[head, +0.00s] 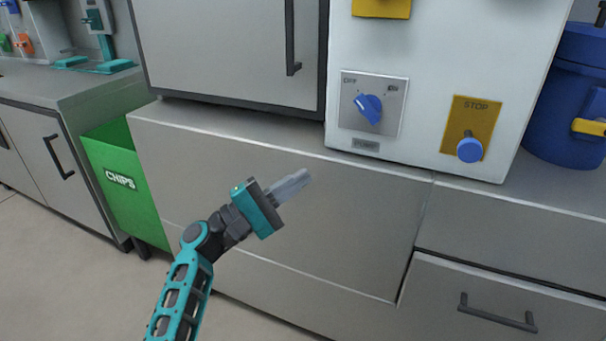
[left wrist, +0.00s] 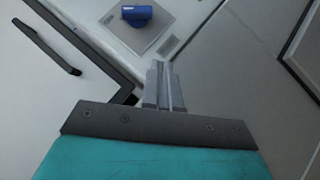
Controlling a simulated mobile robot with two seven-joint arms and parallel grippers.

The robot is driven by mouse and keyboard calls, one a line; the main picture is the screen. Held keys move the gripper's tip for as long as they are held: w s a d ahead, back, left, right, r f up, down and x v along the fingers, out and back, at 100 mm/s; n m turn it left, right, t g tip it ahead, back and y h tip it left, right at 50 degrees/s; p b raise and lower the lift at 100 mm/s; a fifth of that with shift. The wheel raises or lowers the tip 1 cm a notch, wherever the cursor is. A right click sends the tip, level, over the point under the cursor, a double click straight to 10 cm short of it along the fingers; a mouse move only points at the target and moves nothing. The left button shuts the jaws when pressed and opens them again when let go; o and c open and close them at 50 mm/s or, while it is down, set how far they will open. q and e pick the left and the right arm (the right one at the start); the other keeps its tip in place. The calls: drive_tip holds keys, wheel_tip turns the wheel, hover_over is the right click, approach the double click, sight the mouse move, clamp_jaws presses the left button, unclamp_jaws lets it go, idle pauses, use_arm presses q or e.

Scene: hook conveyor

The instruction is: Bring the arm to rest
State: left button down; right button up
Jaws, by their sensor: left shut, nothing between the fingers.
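My left gripper (head: 290,186) is shut and empty, in front of the metal cabinet front in the head view. It points right and slightly up, below the control panel. In the left wrist view its closed fingers (left wrist: 162,85) point up toward the cabinet. My left arm comes in from the lower left. My right gripper is not in view.
A blue rotary switch (head: 368,107) with OFF and ON labels is on the white panel, also in the left wrist view (left wrist: 137,15). A green CHIPS bin (head: 125,180) stands left. A blue container (head: 570,100) sits far right.

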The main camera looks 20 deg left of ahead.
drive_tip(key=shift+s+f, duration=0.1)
use_arm(q)
drive_tip(key=s+d+f+m+g+y, duration=0.3)
drive_tip(key=s+f+m+y, duration=0.3)
drive_tip(key=f, duration=0.4)
drive_tip(key=s+d+f+m+g+y, duration=0.35)
drive_tip(key=s+f+m, duration=0.35)
drive_tip(key=f, duration=0.4)
drive_tip(key=s+d+m+y, duration=0.1)
drive_tip(key=s+m+y, duration=0.1)
drive_tip(key=s+m, duration=0.25)
drive_tip(key=s+a+r+p, duration=0.1)
drive_tip(key=a+r+p, duration=0.1)
drive_tip(key=r+p, duration=0.5)
drive_tip(key=s+a+r+y+p, duration=0.1)
drive_tip(key=a+r+p, duration=0.1)
drive_tip(key=r+p, duration=0.6)
drive_tip(key=p, duration=0.7)
drive_tip(key=shift+s+a+t, duration=0.35)
drive_tip(key=shift+a, duration=0.05)
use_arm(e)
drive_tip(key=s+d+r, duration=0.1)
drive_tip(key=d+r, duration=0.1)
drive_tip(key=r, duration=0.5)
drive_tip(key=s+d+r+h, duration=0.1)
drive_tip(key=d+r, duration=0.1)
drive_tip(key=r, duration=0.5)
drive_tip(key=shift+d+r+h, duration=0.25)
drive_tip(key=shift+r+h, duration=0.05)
